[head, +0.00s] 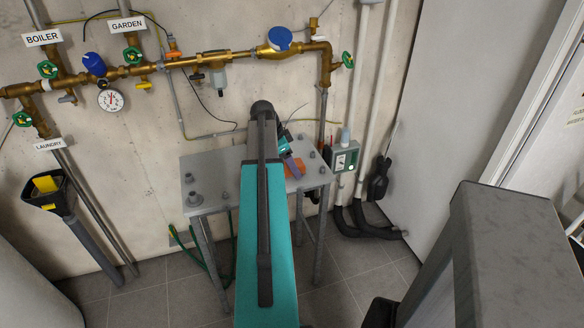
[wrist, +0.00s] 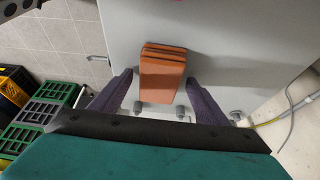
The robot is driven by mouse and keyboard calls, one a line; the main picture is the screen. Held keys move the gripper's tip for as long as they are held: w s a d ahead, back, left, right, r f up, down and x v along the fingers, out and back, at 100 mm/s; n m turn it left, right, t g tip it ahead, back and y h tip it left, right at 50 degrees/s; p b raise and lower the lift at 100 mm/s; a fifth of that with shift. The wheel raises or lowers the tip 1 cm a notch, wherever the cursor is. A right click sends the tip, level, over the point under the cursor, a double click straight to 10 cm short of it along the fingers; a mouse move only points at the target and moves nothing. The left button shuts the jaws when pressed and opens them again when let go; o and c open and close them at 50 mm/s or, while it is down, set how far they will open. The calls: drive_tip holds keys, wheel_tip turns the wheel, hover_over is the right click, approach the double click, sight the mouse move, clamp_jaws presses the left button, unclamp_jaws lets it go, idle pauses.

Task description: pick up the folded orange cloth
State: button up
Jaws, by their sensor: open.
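The folded orange cloth (wrist: 162,80) lies on the grey table, a small stack of layers, in the middle of the wrist view. In the head view a part of the cloth (head: 294,167) shows beside my gripper (head: 290,160); my arm hides what lies left of it. In the wrist view my gripper (wrist: 160,88) is open, its two purple fingers on either side of the cloth. There is a gap between each finger and the cloth. I cannot tell how far the fingertips are above the tabletop.
The small metal table (head: 222,167) stands against a concrete wall, with several bolt-like knobs on its top. Brass pipes with valves (head: 240,56) run above it. A grey-green box (head: 343,157) is right of the table. Crates (wrist: 40,112) stand on the floor at left in the wrist view.

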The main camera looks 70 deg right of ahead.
drive_tip(key=shift+f, duration=0.15)
idle(0.3)
drive_tip(key=c, duration=1.1)
drive_tip(key=shift+r, duration=0.25)
drive_tip(key=shift+r+b, duration=0.45)
drive_tip(key=shift+r, duration=1.05)
drive_tip(key=shift+a+r, duration=0.15)
drive_tip(key=shift+a, duration=0.15)
drive_tip(key=a, duration=0.5)
drive_tip(key=a+r+b, duration=0.1)
drive_tip(key=a, duration=0.4)
drive_tip(key=s+a+b, duration=0.1)
drive_tip(key=a, duration=0.4)
drive_tip(key=shift+a+r, duration=0.2)
drive_tip(key=shift+r, duration=0.05)
